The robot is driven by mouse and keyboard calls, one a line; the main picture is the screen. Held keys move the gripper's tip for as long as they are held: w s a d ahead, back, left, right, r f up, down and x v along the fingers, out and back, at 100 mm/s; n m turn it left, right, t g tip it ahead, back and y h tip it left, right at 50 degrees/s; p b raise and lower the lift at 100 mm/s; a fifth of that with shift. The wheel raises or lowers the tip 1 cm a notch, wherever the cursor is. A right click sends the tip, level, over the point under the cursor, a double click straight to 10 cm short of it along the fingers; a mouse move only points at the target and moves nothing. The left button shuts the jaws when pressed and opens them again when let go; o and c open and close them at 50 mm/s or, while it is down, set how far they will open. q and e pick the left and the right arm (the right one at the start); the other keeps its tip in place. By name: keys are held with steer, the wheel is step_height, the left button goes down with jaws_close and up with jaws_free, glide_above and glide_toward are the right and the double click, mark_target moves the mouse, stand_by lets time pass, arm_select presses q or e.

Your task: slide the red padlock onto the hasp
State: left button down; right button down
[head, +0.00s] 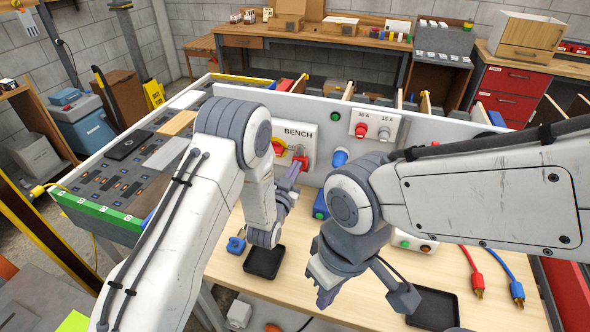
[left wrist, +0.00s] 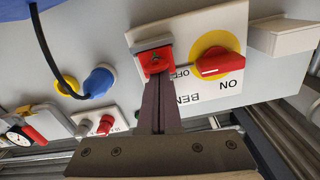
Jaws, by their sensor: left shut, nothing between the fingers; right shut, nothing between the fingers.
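The red padlock (left wrist: 156,57) sits on the white BENCH switch panel (left wrist: 236,35), against a grey hasp (left wrist: 150,44). Whether its shackle passes through the hasp is hidden. It also shows in the head view (head: 300,163). My left gripper (left wrist: 157,80) is shut and empty, its fingertips at the padlock's edge; I cannot tell whether they touch. The red rotary switch handle (left wrist: 222,65) on its yellow disc is beside the padlock, its white mark towards OFF. My right gripper (head: 325,296) is shut and empty above the wooden bench top, well away from the padlock.
A small blue object (head: 236,245) and a black tray (head: 264,264) lie on the bench below my left arm. Another black tray (head: 450,308) is at the right, near a red plug (head: 477,288) and a blue plug (head: 516,290). A blue socket (head: 340,158) projects from the upright panel.

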arm_select(q)
steer(key=shift+w+d, duration=0.1)
steer(key=shift+w, duration=0.2)
steer(key=b+v, duration=0.2)
steer(key=v, duration=1.1)
steer(key=shift+s+b, duration=0.2)
steer(key=shift+b, duration=0.1)
